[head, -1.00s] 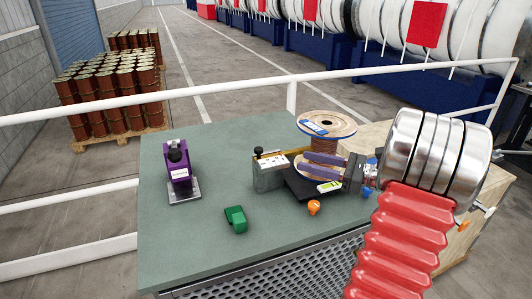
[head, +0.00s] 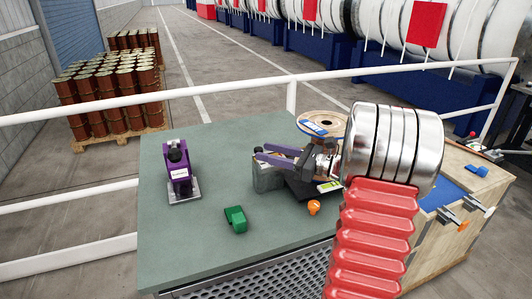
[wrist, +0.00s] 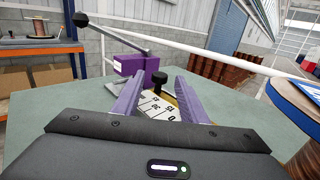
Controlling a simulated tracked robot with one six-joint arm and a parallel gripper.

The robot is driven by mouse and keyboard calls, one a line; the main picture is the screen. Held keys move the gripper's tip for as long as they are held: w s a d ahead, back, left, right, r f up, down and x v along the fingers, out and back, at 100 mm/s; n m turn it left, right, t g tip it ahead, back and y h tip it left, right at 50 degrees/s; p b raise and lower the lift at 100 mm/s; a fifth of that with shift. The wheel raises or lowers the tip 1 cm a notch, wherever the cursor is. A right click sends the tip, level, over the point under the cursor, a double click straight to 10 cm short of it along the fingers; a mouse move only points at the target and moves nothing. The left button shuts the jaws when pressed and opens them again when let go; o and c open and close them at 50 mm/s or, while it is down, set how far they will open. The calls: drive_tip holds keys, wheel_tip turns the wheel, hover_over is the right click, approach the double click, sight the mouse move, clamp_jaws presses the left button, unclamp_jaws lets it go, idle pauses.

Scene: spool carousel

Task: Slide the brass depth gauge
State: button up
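The depth gauge is a grey block (head: 267,179) with a white numbered scale and a brass-coloured edge. It stands on the green bench. In the wrist view its scale plate (wrist: 158,106) and black knob (wrist: 159,78) show between my two purple fingers. My gripper (head: 260,152) is open, its fingers spread over the gauge's top. It also shows in the wrist view (wrist: 159,75), with a gap between each finger and the knob. In the head view the fingers hide most of the gauge's top. I cannot tell whether either finger touches the scale plate.
A purple lever device (head: 179,170) stands left on the bench (head: 200,245). A green block (head: 235,218) and an orange knob (head: 314,207) lie in front. A wire spool (head: 321,125) stands behind my gripper. A wooden crate (head: 440,235) is at right. The bench's front left is clear.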

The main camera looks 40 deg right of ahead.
drive_tip(key=shift+w+a, duration=0.3)
drive_tip(key=shift+w, duration=0.2)
drive_tip(key=shift+c, duration=0.6)
clamp_jaws()
